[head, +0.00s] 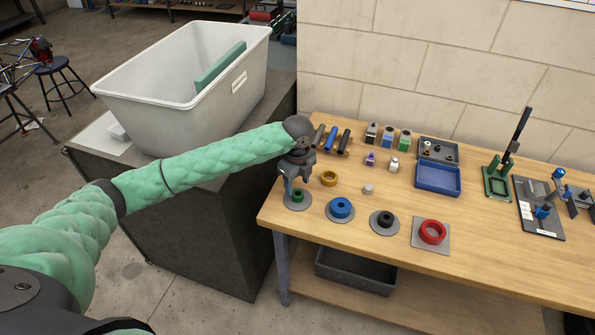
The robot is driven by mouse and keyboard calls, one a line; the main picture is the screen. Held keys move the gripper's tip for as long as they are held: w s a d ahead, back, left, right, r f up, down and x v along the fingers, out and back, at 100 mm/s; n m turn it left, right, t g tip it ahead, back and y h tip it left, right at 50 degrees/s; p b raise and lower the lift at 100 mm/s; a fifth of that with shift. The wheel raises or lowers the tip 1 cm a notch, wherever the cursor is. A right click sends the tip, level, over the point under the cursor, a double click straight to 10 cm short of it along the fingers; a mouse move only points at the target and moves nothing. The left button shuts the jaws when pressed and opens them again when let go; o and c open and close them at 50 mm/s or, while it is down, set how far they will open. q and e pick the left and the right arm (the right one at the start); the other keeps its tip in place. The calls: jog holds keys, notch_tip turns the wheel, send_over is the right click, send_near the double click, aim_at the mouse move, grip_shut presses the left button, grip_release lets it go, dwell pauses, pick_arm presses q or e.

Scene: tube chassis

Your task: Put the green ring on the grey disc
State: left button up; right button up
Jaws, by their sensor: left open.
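The green ring (298,195) is small and appears to lie on a round grey disc (296,206) at the left front corner of the wooden table. My left gripper (297,184) is open, pointing down just above the green ring. Its fingers partly hide the ring and disc, so I cannot tell whether they touch the ring. My right gripper is not in view.
A yellow ring (329,178) lies close to the right of my left gripper. A blue ring (341,208), a black ring (384,219) and a red ring (432,232) sit on grey bases along the front. A blue tray (437,192) is farther back.

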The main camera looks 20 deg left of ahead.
pick_arm(q)
notch_tip(320, 180, up, 8)
jog(key=b, duration=0.2)
jog(key=shift+f, duration=0.2)
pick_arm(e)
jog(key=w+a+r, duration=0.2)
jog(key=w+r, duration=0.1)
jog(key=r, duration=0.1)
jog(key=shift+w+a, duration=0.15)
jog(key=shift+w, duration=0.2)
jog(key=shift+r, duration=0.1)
